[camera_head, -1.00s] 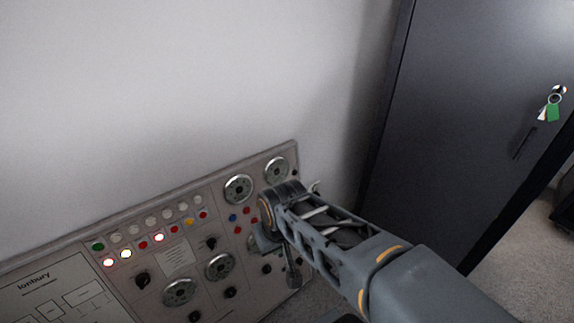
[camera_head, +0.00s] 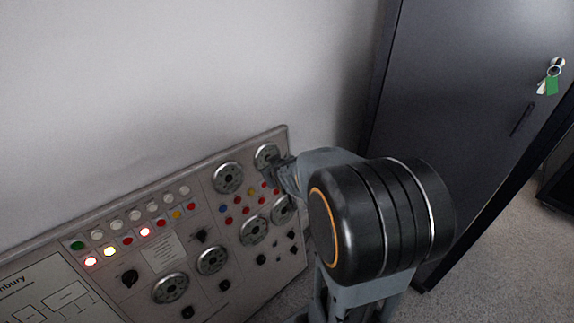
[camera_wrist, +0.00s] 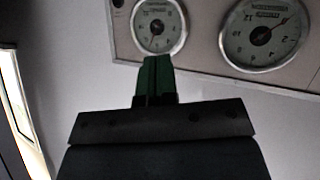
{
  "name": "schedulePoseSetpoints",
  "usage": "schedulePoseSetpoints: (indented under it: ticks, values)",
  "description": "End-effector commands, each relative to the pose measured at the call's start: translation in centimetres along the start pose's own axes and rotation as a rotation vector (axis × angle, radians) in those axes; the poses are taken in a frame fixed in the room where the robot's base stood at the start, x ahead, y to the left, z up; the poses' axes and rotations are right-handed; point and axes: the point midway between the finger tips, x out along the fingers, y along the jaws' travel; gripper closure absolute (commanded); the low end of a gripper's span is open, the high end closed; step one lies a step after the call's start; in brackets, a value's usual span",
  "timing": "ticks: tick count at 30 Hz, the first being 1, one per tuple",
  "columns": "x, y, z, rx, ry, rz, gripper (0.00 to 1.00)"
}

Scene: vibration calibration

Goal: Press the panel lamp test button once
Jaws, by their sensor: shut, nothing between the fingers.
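The control panel (camera_head: 215,290) leans against the wall at the lower left of the head view. It bears dials, knobs, lamps and small coloured buttons; I cannot tell which button is the lamp test one. My gripper (camera_head: 278,178) is near the panel's upper right, by the top right dial (camera_head: 266,156). In the wrist view my gripper (camera_wrist: 157,62) shows with its green fingers together and empty, just below a round gauge (camera_wrist: 158,24). I cannot tell whether it touches the panel. My arm hides some of the panel's right edge.
A dark cabinet (camera_head: 440,100) with keys (camera_head: 551,78) hanging in its door stands at the right. The pale wall (camera_head: 180,70) above the panel is bare. Grey floor (camera_head: 500,240) shows at the lower right. A second gauge (camera_wrist: 264,32) is in the wrist view.

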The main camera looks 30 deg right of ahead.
Motion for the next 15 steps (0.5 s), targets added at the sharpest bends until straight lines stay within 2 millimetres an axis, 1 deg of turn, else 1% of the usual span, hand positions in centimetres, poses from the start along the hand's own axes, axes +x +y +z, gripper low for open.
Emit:
schedulePoseSetpoints:
  ticks: [1,3,6,10,15]
  values:
    - [2.7,1.6,0.7,-0.015,0.081,0.027,1.0]
    - [5.0,3.6,0.6,-0.044,0.217,0.053,1.0]
    - [7.4,6.0,1.0,-0.08,0.403,0.08,1.0]
    - [8.9,8.3,2.5,-0.109,0.616,0.1,1.0]
    - [9.0,10.3,4.9,-0.121,0.834,0.119,1.0]
